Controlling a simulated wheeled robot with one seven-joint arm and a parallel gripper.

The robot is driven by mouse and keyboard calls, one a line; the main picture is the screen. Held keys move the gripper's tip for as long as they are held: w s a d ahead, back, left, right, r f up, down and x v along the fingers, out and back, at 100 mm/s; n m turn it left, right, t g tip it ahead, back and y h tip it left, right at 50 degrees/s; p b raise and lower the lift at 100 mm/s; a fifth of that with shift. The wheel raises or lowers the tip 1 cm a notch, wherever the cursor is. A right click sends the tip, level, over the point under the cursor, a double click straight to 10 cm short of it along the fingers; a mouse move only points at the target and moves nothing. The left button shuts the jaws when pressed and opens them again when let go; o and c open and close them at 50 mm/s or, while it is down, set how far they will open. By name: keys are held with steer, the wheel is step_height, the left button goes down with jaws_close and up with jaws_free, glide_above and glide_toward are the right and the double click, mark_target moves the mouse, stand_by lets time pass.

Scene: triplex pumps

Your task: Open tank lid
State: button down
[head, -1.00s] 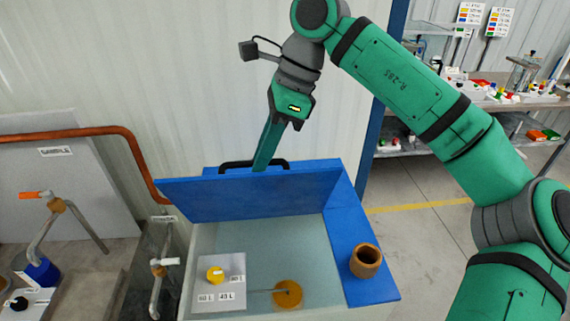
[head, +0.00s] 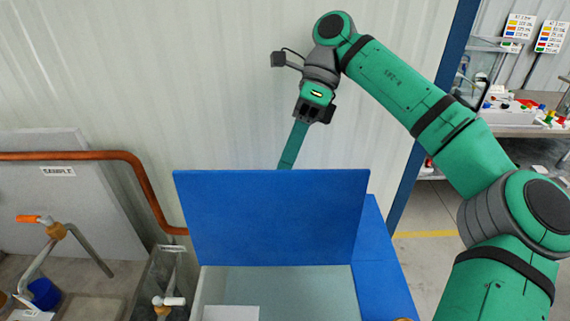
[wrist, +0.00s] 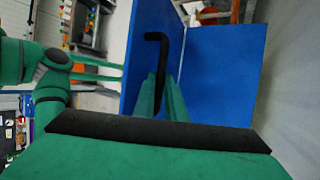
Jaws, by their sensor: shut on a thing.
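The tank lid (head: 270,218) is a flat blue panel, raised and standing nearly upright at the back of the tank in the head view. Its far face and its handle are hidden from there. In the wrist view the black handle (wrist: 163,50) runs down between the green fingers of my gripper (wrist: 160,95), which is shut on it. In the head view my gripper (head: 287,162) reaches down behind the lid's top edge, with its fingertips hidden. The open tank (head: 290,280) shows pale inner walls below the lid.
A blue rim (head: 378,260) runs along the tank's right side. A copper pipe (head: 140,172) and a tap with an orange handle (head: 35,219) are at the left. A pale corrugated wall (head: 200,80) stands close behind. A shelf with small parts (head: 520,115) is at the far right.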

steer(key=shift+f, duration=0.1)
steer(key=c, duration=1.8)
jaws_free()
steer(key=shift+w, duration=0.1)
steer(key=shift+d, duration=0.1)
steer(key=s+r, duration=0.1)
steer(key=r, duration=0.2)
steer(key=s+r, duration=0.2)
steer(key=r, duration=0.1)
steer(key=s+r, duration=0.2)
steer(key=shift+r, duration=0.4)
steer(key=s+r, duration=0.1)
steer(key=s, duration=0.2)
steer(key=s+r, duration=0.2)
steer(key=s, duration=0.1)
steer(key=s+r, duration=0.1)
steer(key=s, duration=0.2)
steer(key=shift+d+r, duration=0.1)
steer(key=shift+r, duration=0.05)
